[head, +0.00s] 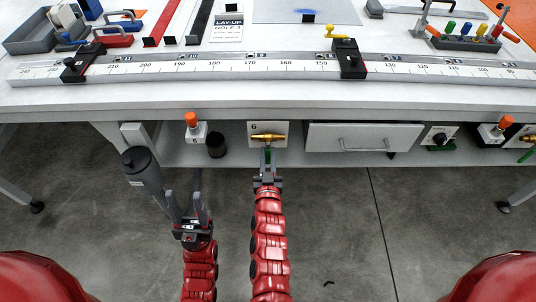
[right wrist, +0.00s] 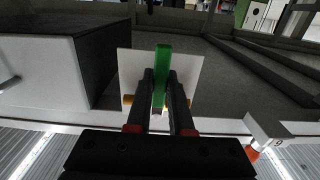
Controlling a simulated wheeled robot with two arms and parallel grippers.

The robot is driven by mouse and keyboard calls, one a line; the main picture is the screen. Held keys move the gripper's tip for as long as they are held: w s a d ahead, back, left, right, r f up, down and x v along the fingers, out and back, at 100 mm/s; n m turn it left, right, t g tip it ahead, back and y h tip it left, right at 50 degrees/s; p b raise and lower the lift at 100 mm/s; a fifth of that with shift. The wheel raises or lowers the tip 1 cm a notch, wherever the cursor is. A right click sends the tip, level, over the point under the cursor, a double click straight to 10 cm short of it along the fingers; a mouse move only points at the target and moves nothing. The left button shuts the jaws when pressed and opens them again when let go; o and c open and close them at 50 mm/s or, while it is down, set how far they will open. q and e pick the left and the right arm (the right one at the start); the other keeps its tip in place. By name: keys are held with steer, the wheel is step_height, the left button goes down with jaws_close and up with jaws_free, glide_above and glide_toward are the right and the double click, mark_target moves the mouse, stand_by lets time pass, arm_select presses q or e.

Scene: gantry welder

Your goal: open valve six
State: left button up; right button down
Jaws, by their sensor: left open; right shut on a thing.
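Valve six is a brass valve (head: 268,138) on a white plate (head: 256,128) marked 6, under the table's front edge. Its green handle (head: 268,156) points down in the head view, across the level brass body. My right gripper (head: 267,174) is shut on the handle. In the right wrist view the green handle (right wrist: 161,75) stands between the two dark fingers (right wrist: 160,95), in front of the white plate (right wrist: 190,72). My left gripper (head: 193,208) is open, with nothing seen between its fingers, to the left and lower.
A grey cylinder (head: 146,170) stands close left of my left gripper. An orange-knobbed fitting (head: 194,129) and a dark cup (head: 216,145) are left of the valve. A drawer (head: 362,137) is to its right. The table (head: 270,98) overhangs above.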

steer(key=shift+a+m, duration=0.1)
steer(key=shift+m, duration=0.2)
stand_by(0.4)
steer(key=shift+a+r+m+b, duration=0.15)
steer(key=shift+a+m, duration=0.25)
steer(key=shift+m, duration=0.65)
steer(key=shift+a+r+m+b, duration=0.15)
steer(key=shift+a+m, duration=0.25)
steer(key=shift+m, duration=0.7)
steer(key=shift+a+r+m, duration=0.25)
steer(key=shift+a+m, duration=0.15)
steer(key=shift+m, duration=0.65)
steer(key=shift+w, duration=0.1)
steer(key=c, duration=0.8)
jaws_free()
steer(key=shift+a, duration=0.1)
